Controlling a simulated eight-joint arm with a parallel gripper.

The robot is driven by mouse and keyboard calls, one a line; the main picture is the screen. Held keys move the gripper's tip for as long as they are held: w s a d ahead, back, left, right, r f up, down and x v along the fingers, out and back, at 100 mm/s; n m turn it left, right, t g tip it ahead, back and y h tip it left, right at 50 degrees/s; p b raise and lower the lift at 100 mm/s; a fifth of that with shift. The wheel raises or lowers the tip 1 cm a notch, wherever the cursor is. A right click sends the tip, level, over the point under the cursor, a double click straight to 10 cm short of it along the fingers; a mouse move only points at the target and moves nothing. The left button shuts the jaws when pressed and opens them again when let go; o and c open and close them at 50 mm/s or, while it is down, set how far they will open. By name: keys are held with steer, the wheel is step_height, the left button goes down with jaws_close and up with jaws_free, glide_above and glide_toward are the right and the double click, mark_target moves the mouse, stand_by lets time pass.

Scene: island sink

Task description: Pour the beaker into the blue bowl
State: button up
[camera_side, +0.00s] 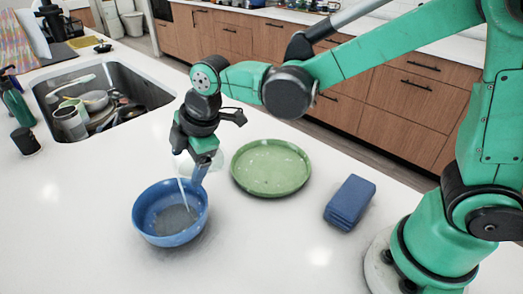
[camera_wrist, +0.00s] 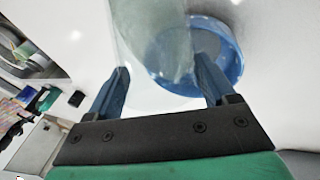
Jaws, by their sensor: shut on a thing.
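The blue bowl (camera_side: 152,222) stands upright on the white counter, with greyish stuff in its bottom. My gripper (camera_side: 195,172) is above the bowl's back rim, and its blue fingers are shut on the clear beaker (camera_side: 184,168). The beaker is see-through and hard to make out; it looks tilted. A thin pale streak runs from it down into the bowl. In the wrist view the beaker (camera_wrist: 152,35) is a blurred, greenish-clear shape between the fingers (camera_wrist: 160,80). The bowl (camera_wrist: 236,62) shows behind it, partly hidden by the beaker and the right finger.
A green plate (camera_side: 270,168) lies right of the bowl, and a blue folded cloth or block (camera_side: 349,202) lies further right. A sink (camera_side: 105,72) holding dishes is at the back left, near a green bottle (camera_side: 17,103) and a black cup (camera_side: 26,141). The front counter is clear.

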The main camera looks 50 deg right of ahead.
steer(key=shift+a+f+h, duration=0.15)
steer(key=shift+f+h, duration=0.25)
steer(key=shift+h, duration=0.2)
stand_by(0.3)
steer(key=shift+a+r+n+h, duration=0.15)
steer(key=shift+n+h, duration=0.15)
steer(key=shift+h, duration=0.4)
stand_by(0.5)
steer(key=shift+s+a+r+h, duration=0.1)
steer(key=shift+s+a+h, duration=0.05)
steer(key=shift+a+h, duration=0.8)
steer(key=shift+t, duration=0.3)
steer(key=shift+f+h, duration=0.35)
steer(key=shift+h, duration=0.1)
steer(key=shift+d+r+y, duration=0.15)
steer(key=shift+d+y, duration=0.4)
steer(key=shift+y, duration=0.05)
steer(key=shift+d+r+y, duration=0.15)
steer(key=shift+d+y, duration=0.35)
steer(key=shift+y, duration=0.1)
